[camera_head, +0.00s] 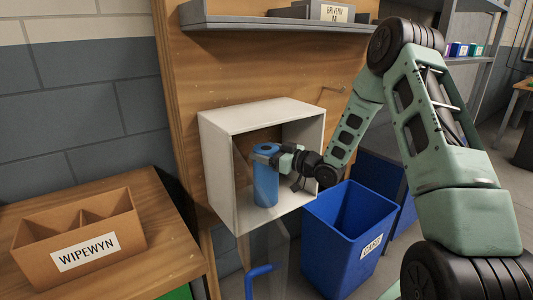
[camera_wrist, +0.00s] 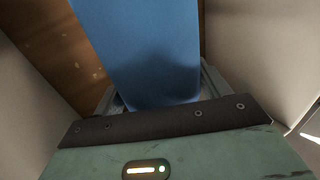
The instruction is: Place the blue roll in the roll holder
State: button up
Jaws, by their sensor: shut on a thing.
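The blue roll (camera_head: 265,182) stands upright inside the white open-fronted box (camera_head: 221,171) on the wooden panel, which looks like the roll holder. Its lower end is at or close to the box floor; I cannot tell if it touches. My gripper (camera_head: 272,156) reaches in from the right and is shut on the roll near its top. In the wrist view the blue roll (camera_wrist: 145,45) fills the middle between my fingers (camera_wrist: 160,98), whose tips are mostly hidden behind it. The pale side walls of the box (camera_wrist: 262,55) show on both sides.
A grey shelf (camera_head: 270,23) with a labelled bin juts out above the box. A blue bin (camera_head: 345,229) stands below right. A cardboard tray marked WIPEWYN (camera_head: 85,240) sits on the wooden table (camera_head: 150,252) at left. A blue handle (camera_head: 258,272) is below the box.

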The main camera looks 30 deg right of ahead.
jog(key=shift+f, duration=0.1)
jog(key=o, duration=1.7)
jog(key=shift+r, duration=0.25)
jog(key=v, duration=1.2)
jog(key=shift+f, duration=0.1)
